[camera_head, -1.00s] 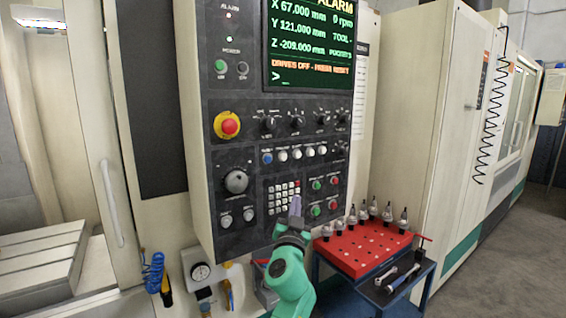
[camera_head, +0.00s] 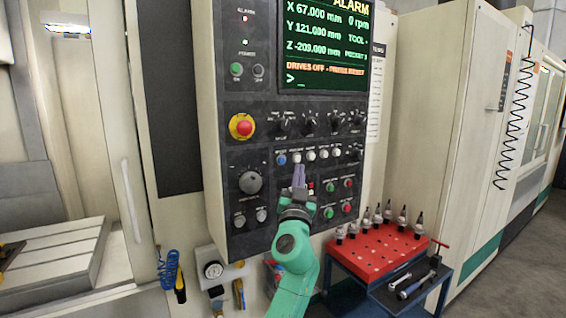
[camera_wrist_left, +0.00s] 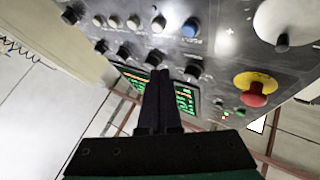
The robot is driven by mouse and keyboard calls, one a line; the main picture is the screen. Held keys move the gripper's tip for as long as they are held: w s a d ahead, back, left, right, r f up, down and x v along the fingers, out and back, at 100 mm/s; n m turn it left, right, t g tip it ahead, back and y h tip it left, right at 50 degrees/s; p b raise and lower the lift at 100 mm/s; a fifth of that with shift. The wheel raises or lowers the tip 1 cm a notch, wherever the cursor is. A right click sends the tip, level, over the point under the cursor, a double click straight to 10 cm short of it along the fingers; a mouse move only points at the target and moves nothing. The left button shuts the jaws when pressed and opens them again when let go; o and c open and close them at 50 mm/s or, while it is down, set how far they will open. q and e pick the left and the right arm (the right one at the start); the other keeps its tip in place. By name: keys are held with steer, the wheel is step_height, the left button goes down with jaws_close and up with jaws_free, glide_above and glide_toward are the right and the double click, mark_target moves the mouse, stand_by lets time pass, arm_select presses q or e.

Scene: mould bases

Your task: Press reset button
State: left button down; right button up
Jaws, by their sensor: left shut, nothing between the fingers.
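The machine's control panel (camera_head: 262,125) stands upright in front of me. Its screen (camera_head: 324,45) shows ALARM and a line saying drives off, press reset. A blue button (camera_head: 281,159) is at the left end of a row with several white buttons; its label is too small to read surely. It also shows in the wrist view (camera_wrist_left: 189,27), above and right of the fingers. My left gripper (camera_head: 299,167) is shut and empty, its fingertips just below the row, right of the blue button, covering much of the keypad. I cannot tell the gap to the panel. My right gripper is not in view.
A red and yellow emergency stop (camera_head: 241,127) is left of the row, with a large dial (camera_head: 250,182) below it. Red and green buttons (camera_head: 347,208) are to the right. A red tool tray (camera_head: 378,254) with several tool holders stands low at the right.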

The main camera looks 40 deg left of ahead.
mark_target(282, 161)
arm_select(q)
steer(key=shift+w+a+b, duration=0.25)
steer(key=shift+a, duration=0.6)
steer(key=shift+w+a+b, duration=0.25)
steer(key=shift+w+a, duration=0.05)
steer(key=shift+a, duration=0.6)
steer(key=shift+w+a+b, duration=0.25)
steer(key=shift+a, duration=0.6)
steer(key=shift+a+f+b, duration=0.1)
steer(key=shift+a+b, duration=0.2)
steer(key=shift+b, duration=0.05)
steer(key=shift+w+a, duration=0.1)
